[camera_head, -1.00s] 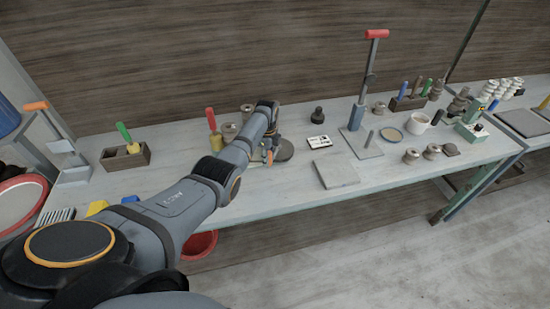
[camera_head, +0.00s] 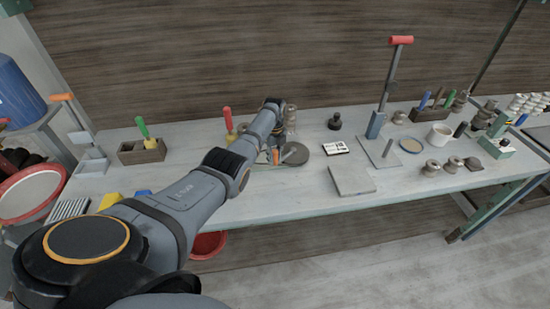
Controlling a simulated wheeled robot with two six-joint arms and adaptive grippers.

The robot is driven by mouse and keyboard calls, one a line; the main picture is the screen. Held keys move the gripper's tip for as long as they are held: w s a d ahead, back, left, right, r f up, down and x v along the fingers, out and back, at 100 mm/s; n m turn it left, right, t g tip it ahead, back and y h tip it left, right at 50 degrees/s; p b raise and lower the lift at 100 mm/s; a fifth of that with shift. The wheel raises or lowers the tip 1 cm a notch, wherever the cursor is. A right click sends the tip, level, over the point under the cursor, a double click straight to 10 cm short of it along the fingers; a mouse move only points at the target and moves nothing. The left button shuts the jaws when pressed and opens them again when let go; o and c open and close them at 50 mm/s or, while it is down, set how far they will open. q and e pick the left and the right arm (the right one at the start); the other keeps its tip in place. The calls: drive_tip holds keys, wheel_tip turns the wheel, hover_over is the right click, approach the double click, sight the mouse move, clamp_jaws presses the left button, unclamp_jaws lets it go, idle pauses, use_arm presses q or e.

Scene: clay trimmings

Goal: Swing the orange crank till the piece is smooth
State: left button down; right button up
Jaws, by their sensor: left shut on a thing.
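My left gripper (camera_head: 273,156) is at the middle of the bench, low beside a dark round disc (camera_head: 300,153). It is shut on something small. An orange bit (camera_head: 277,157) shows at its fingers and looks like the orange crank's grip, but my arm and fingers hide most of it. A short grey post or bar (camera_head: 288,151) shows over the disc's left part. I cannot make out the piece or how smooth it is. My right gripper is not in view.
A wooden box with a green-handled tool (camera_head: 142,150) stands to the left, near an orange-handled lever stand (camera_head: 62,98). A red bucket (camera_head: 209,245) is below the bench.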

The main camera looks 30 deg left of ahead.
use_arm(q)
drive_tip(key=c, duration=1.1)
unclamp_jaws()
drive_tip(key=shift+a, duration=0.1)
drive_tip(key=shift+r, duration=0.1)
wheel_tip(320, 180, up, 12)
drive_tip(key=shift+f, duration=0.15)
